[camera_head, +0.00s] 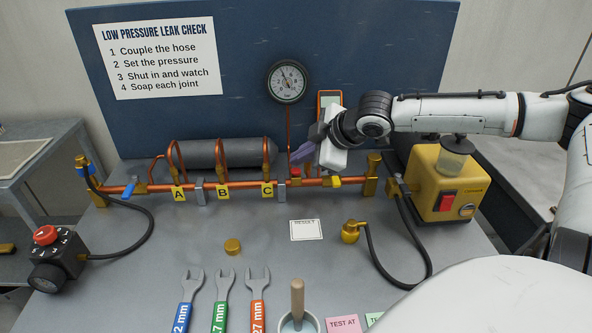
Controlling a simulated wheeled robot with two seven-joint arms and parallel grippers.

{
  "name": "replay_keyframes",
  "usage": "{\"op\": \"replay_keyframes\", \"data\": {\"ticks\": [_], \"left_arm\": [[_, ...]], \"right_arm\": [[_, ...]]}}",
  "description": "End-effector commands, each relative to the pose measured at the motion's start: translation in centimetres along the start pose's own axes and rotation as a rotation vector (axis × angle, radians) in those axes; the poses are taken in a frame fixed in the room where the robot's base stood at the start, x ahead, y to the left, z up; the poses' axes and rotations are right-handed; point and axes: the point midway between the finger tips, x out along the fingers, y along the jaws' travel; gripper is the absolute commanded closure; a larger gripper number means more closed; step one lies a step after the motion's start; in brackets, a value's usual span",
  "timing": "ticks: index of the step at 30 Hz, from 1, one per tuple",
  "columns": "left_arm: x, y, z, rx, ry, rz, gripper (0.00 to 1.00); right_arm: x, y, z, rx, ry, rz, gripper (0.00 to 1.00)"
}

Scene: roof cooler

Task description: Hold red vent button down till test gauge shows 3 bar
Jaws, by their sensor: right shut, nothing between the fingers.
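The small red vent button (295,170) sits on the copper pipe just right of the yellow C label. My right gripper (301,156) is shut and empty, its purple fingers pointing down and left. Its tips are just above the red button; I cannot tell whether they touch it. The round test gauge (287,82) is on the blue back board, above the pipe. Its needle is visible, but the reading is too small to tell. My left gripper is not in view.
The copper pipe (221,189) with a grey cylinder (222,153) runs across the bench. A yellow pump (446,185) stands at right, and a black regulator (62,264) with a red knob at left.

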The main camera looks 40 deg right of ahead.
Motion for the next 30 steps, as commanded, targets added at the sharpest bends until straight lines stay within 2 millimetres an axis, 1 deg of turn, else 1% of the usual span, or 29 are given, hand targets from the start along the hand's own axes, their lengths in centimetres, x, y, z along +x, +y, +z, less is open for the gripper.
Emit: {"op": "replay_keyframes", "data": {"ticks": [6,30], "left_arm": [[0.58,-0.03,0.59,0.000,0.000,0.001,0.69],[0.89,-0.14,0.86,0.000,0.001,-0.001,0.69]], "right_arm": [[0.58,-0.40,0.42,-0.001,0.000,0.001,1.00],[0.91,-0.65,0.66,0.000,0.000,0.000,1.00]]}}
